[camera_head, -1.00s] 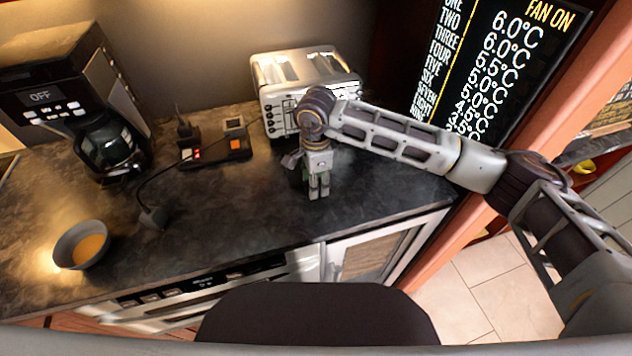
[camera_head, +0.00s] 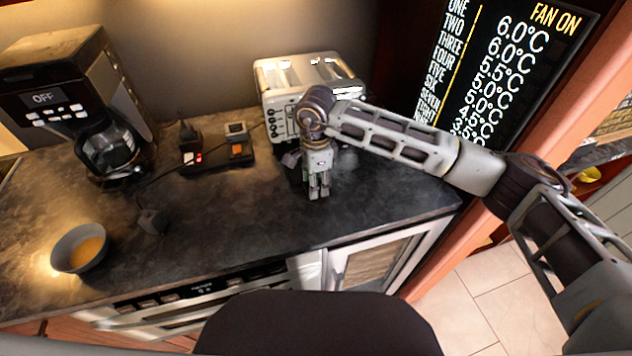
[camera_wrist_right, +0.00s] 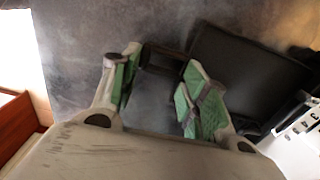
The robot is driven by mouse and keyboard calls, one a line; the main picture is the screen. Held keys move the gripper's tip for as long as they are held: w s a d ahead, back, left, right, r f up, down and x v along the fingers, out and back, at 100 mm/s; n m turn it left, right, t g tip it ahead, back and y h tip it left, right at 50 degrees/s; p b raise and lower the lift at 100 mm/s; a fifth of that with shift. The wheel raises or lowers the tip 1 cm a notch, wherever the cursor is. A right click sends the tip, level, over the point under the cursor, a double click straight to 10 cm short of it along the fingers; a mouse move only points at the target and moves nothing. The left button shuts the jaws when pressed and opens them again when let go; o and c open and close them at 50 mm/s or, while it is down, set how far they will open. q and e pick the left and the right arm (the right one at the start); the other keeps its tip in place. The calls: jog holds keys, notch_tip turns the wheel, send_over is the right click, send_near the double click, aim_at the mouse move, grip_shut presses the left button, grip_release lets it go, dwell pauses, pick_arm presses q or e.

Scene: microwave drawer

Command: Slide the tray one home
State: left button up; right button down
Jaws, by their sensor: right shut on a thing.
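My right gripper (camera_head: 318,190) points down, low over the dark countertop just in front of the silver toaster (camera_head: 310,85). In the right wrist view its green-padded fingers (camera_wrist_right: 155,95) stand apart, with a dark handle-like piece (camera_wrist_right: 165,55) between them. A flat black panel (camera_wrist_right: 245,75) lies beside that piece, toward a pale appliance with knobs at the right edge. It looks like a tray, but I cannot tell for certain that it is tray one. In the head view my arm and hand hide most of this area. My left gripper is not in view.
A coffee maker (camera_head: 75,110) stands at the back left, and a bowl (camera_head: 80,248) at the front left. A black device (camera_head: 215,152) with a cable sits mid-counter. A black temperature display (camera_head: 500,70) is at the right. The front counter edge (camera_head: 270,258) is clear.

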jog(key=shift+w+a, duration=0.1)
jog(key=shift+w, duration=0.1)
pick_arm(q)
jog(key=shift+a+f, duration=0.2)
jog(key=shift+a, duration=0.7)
pick_arm(e)
jog(key=shift+w, duration=0.15)
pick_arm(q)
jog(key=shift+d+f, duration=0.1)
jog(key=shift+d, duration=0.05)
pick_arm(e)
jog(key=shift+w+a, duration=0.1)
jog(key=shift+w, duration=0.1)
jog(key=shift+w+a+b, duration=0.15)
jog(key=shift+w+b, duration=0.3)
jog(key=shift+b, duration=0.1)
jog(key=shift+w, duration=0.25)
jog(key=shift+w+a, duration=0.1)
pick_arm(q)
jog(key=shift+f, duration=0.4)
